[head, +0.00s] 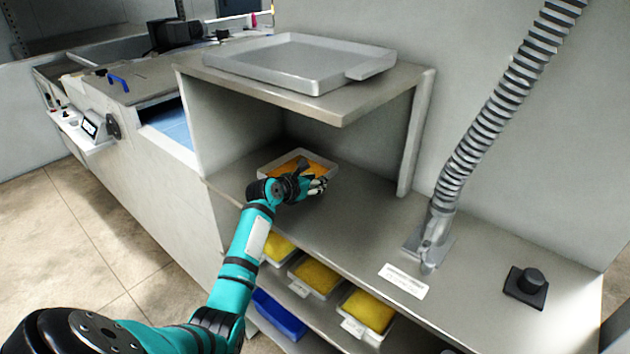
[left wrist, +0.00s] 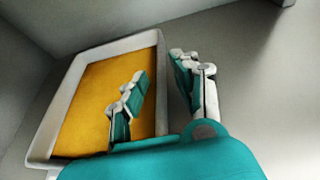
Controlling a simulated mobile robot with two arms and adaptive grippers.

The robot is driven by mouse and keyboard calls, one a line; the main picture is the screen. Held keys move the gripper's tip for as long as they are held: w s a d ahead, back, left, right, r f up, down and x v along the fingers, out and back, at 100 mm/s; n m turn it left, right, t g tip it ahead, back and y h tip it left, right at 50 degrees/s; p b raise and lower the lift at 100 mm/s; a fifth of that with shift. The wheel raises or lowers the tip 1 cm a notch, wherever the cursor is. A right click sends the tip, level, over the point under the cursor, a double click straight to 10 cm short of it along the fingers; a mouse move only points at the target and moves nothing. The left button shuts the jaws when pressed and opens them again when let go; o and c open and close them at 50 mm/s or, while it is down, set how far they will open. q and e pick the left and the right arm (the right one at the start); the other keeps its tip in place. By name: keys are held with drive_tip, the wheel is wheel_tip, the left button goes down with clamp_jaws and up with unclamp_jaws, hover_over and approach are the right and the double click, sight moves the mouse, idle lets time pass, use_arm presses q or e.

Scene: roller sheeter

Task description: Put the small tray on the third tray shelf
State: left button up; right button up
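A small light-grey tray (head: 266,167) with an orange-yellow filling sits at the back left of the middle shelf, under the upper shelf. It also shows in the left wrist view (left wrist: 57,112). My left gripper (head: 316,184) is at the tray's near right side. In the left wrist view the gripper (left wrist: 159,70) is open, with one finger over the filling and the other outside the tray's right wall. The wall lies between the fingers; whether either touches it I cannot tell. The gripper and forearm hide part of the tray in the head view. My right gripper is not in view.
A large grey tray (head: 290,63) lies on the upper shelf (head: 350,108). Several small trays with yellow filling (head: 318,276) and a blue container (head: 279,314) sit below. A ribbed hose (head: 480,125) and a black knob (head: 528,283) stand at the right. The middle shelf (head: 365,215) is clear near the tray.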

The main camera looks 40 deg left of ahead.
use_arm(q)
drive_tip(key=shift+s, duration=0.15)
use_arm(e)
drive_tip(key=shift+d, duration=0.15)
use_arm(q)
drive_tip(key=shift+s+r, duration=0.15)
drive_tip(key=shift+s, duration=0.2)
drive_tip(key=b+v, duration=0.1)
drive_tip(key=v, duration=1)
drive_tip(key=shift+r, duration=0.1)
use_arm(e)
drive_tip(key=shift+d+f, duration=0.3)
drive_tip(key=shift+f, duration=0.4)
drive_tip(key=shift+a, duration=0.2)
